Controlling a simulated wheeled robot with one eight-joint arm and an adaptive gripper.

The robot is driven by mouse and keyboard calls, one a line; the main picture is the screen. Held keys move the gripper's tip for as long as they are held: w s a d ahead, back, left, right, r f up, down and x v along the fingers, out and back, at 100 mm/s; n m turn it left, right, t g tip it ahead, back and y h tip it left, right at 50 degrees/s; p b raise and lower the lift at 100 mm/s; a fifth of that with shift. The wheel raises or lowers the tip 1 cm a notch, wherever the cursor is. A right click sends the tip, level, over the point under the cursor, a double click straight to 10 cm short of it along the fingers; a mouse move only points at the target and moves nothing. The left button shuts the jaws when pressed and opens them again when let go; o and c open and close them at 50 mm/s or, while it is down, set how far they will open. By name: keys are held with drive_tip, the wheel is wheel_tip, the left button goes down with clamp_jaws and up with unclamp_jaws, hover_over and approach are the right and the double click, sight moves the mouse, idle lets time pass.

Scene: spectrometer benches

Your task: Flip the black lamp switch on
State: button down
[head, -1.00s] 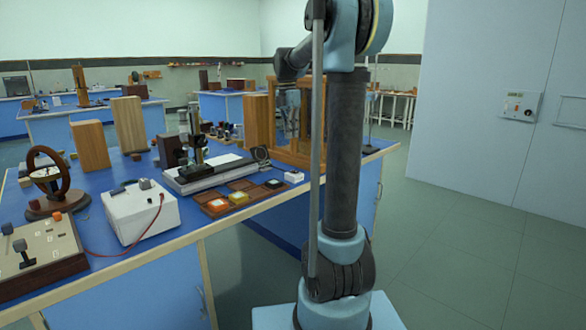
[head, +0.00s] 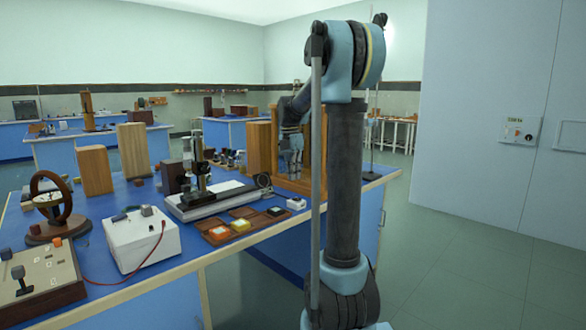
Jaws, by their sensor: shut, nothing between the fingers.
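A white box (head: 143,248) stands on the near blue bench, with a dark lever (head: 126,214) and a pale grey knob on top. A small white block (head: 296,203) with a dark top lies near the bench's right edge. I cannot tell which of these bears the black lamp switch. A sloped panel (head: 45,276) at the lower left also carries dark levers. My gripper (head: 293,170) is shut and empty, pointing down in front of the wooden frame, behind the small white block in the picture. My arm hides part of the bench's right end.
Wooden blocks (head: 94,172) and the wooden frame (head: 298,184) stand behind. A wheel on a stand (head: 47,207) is at left. Floor at right is clear.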

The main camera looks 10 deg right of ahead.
sight(294, 201)
drive_tip(key=f, duration=0.8)
drive_tip(key=shift+s+d, duration=0.3)
drive_tip(key=shift+s, duration=0.1)
drive_tip(key=shift+s+f+t, duration=0.15)
drive_tip(key=shift+t, duration=0.15)
drive_tip(key=shift+w+a, duration=0.4)
drive_tip(key=shift+w, duration=0.35)
drive_tip(key=shift+r, duration=0.25)
wheel_tip(294, 201, up, 14)
drive_tip(key=s+d, duration=0.1)
drive_tip(key=shift+s+f, duration=0.15)
drive_tip(key=shift+f, duration=0.05)
